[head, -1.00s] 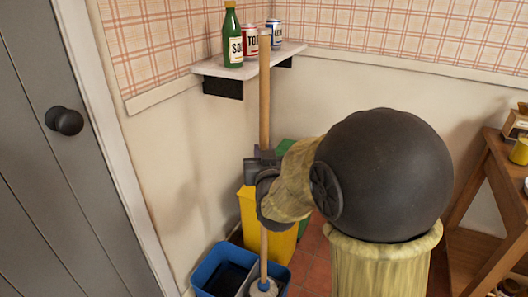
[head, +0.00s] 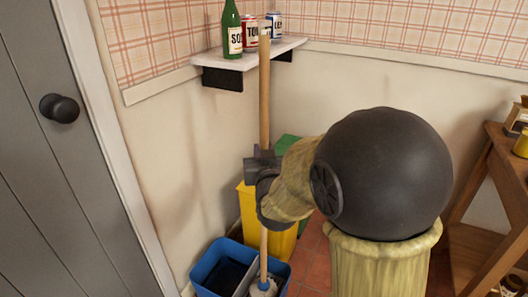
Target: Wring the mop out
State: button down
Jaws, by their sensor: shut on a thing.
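The mop has a long wooden handle (head: 264,105) standing nearly upright, with a pale grey head (head: 263,287) at its lower end. My gripper (head: 262,165) is shut on the handle around its middle. The blue mop bucket (head: 208,263) stands on the floor at the bottom of the picture, with dark contents in its left part and a grey divider across it. The mop head is at the bucket's right part, over or in that side. I cannot tell whether it touches the wringer. My arm hides part of the area to the right.
A yellow bin (head: 250,215) and a green bin (head: 287,150) stand behind the bucket. A grey door (head: 50,190) is at left, a wooden table (head: 490,170) at right.

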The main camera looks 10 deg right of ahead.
aim_at(265, 106)
jog(key=shift+s+f+b, duration=0.1)
jog(key=shift+f+b, duration=0.75)
jog(key=shift+f, duration=0.05)
dwell(2.9)
jog(key=shift+r+p, duration=5.25)
jog(key=shift+r, duration=2.1)
jog(key=shift+w+p, duration=0.2)
jog(key=shift+p, duration=0.15)
